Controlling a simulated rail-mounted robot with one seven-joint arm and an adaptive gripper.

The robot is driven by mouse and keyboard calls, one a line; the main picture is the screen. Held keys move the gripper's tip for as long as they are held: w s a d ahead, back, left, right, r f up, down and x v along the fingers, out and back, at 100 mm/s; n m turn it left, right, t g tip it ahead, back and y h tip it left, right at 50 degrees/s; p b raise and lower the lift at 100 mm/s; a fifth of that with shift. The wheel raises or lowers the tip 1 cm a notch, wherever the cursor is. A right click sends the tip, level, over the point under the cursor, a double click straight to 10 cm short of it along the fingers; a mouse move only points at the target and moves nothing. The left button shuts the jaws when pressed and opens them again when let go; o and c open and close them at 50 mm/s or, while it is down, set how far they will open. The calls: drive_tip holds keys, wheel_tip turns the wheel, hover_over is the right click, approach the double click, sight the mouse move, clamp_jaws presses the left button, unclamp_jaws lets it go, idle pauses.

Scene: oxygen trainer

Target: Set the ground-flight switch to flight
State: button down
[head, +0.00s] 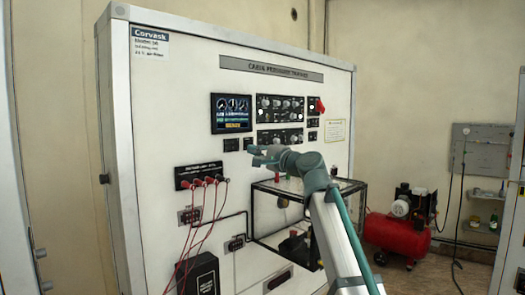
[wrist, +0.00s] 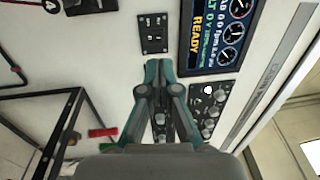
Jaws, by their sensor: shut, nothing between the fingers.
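My gripper (head: 255,156) is shut and empty, in front of the white trainer panel just below the display screen. Its closed fingertips (wrist: 160,66) are in the middle of the wrist view. A small black switch plate (head: 231,145) is under the screen; it also shows in the wrist view (wrist: 154,33), just beyond the fingertips, with several small pale levers or marks. A second small plate (head: 248,143) lies right of it, close to my fingertips and largely hidden in the wrist view. Labels are too small to read, so I cannot tell which is the ground-flight switch or its position.
The lit screen (head: 231,113) shows gauges. Knob panels (head: 280,108) are right of it, with a red handle (head: 319,105) nearby. A black-framed clear box (head: 270,218) juts out below my arm. Red leads (head: 209,181) hang at lower left. A red compressor (head: 397,232) stands right.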

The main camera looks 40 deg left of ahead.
sight(234, 143)
drive_tip(key=p+x, duration=0.2)
drive_tip(key=x, duration=0.5)
drive_tip(key=shift+a+r, duration=0.1)
drive_tip(key=shift+w+a, duration=0.1)
drive_tip(key=shift+a, duration=0.4)
drive_tip(key=shift+w, duration=0.1)
